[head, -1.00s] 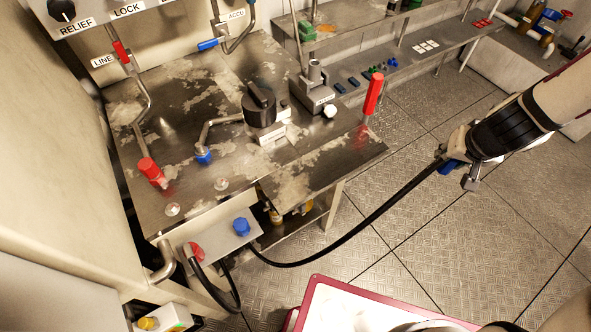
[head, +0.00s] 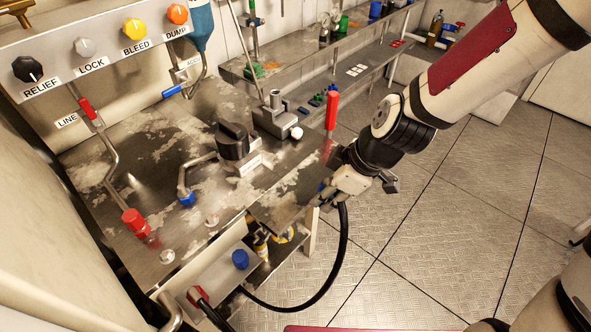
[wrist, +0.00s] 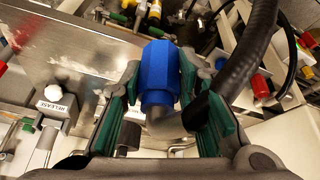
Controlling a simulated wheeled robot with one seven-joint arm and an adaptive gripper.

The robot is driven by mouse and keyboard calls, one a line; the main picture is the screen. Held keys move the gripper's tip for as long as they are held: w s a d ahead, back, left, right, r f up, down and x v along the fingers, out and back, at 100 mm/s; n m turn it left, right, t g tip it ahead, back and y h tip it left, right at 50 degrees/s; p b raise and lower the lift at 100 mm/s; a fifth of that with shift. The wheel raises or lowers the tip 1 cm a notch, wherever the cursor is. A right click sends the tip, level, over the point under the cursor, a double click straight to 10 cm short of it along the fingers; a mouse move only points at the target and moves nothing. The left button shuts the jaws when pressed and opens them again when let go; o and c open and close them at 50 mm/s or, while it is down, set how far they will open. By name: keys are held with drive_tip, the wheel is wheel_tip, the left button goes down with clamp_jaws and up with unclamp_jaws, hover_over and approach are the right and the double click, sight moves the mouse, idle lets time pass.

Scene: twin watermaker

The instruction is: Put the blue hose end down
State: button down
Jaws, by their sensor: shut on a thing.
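The blue hose end (wrist: 160,72) is a blue hex fitting on a grey elbow, and it sits between the green-padded jaws in the wrist view. My gripper (wrist: 161,95) is shut on it. In the head view my gripper (head: 334,188) is at the right front corner of the metal bench (head: 205,215), near the upright red handle. It largely hides the hose end there. The black hose (head: 341,255) hangs from the gripper and curves down left to below the bench. I cannot tell whether the hose end touches the bench.
A red upright handle (head: 331,112), a black knob (head: 234,140) and a blue-capped pipe (head: 187,199) stand on the bench. A blue cap (head: 240,259) is on the lower front panel. A shelf with small parts (head: 352,88) stands behind. The floor at right (head: 460,220) is clear.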

drive_tip(key=w+a, duration=0.2)
drive_tip(key=w, duration=0.2)
drive_tip(key=w+a+f+b, duration=0.1)
drive_tip(key=w+a, duration=0.2)
drive_tip(key=w, duration=0.1)
drive_tip(key=w+a+b, duration=0.1)
drive_tip(key=w+a, duration=0.1)
drive_tip(key=w, duration=0.2)
drive_tip(key=shift+a+f, duration=0.15)
drive_tip(key=shift+f, duration=1.8)
drive_tip(key=shift+f+b, duration=0.15)
drive_tip(key=shift+b, duration=0.2)
drive_tip(key=c, duration=1.2)
unclamp_jaws()
